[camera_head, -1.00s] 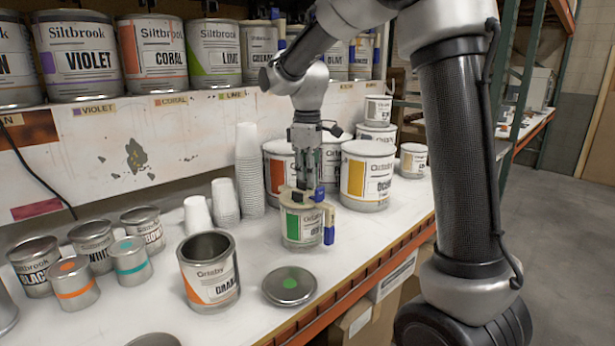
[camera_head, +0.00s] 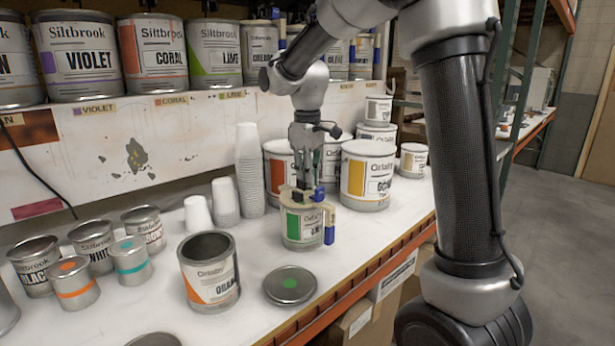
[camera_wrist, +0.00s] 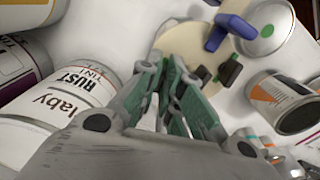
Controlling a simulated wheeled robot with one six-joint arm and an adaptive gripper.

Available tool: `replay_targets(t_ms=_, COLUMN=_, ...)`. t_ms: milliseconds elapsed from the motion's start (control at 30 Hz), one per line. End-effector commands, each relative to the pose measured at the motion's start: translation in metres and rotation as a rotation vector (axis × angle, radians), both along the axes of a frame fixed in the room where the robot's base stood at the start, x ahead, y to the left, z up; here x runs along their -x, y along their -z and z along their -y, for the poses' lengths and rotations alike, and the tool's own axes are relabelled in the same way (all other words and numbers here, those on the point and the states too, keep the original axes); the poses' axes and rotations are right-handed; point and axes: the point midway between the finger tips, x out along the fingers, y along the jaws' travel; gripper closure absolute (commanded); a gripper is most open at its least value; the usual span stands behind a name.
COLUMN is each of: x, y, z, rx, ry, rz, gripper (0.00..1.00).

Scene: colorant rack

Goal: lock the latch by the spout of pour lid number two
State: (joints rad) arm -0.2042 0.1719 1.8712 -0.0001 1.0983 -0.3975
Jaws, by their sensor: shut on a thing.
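The pour lid (camera_head: 289,197) is cream with blue parts and sits on a can with a green label (camera_head: 292,225). Its cream and blue side piece (camera_head: 329,222) sticks out at the right. In the wrist view the lid (camera_wrist: 203,72) shows a blue piece (camera_wrist: 230,28) and small dark parts (camera_wrist: 229,73) on top. My gripper (camera_head: 307,188) points down at the lid top, its fingers (camera_wrist: 172,62) close together over the lid. It is shut on a small part of the lid; the fingers hide which. No lid number is readable.
Behind the can stand a can with an ochre label (camera_head: 367,175) and paper cup stacks (camera_head: 248,170). The bench's front edge is close on the right.

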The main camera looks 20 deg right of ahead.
Motion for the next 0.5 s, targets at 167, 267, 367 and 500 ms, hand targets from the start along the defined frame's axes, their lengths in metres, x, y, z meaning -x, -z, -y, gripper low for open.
replay_targets(t_ms=167, x=0.0001, y=0.0003, z=-0.0001, rx=0.0, ry=0.0, rz=0.0, gripper=0.71)
replay_targets(t_ms=267, x=0.0001, y=0.0002, z=-0.0001, rx=0.0, ry=-0.001, rz=0.0, gripper=0.71)
replay_targets(t_ms=367, x=0.0001, y=0.0002, z=-0.0001, rx=0.0, ry=-0.001, rz=0.0, gripper=0.71)
replay_targets(t_ms=500, x=-0.0003, y=-0.005, z=-0.0001, rx=-0.001, ry=-0.001, rz=0.001, gripper=0.71)
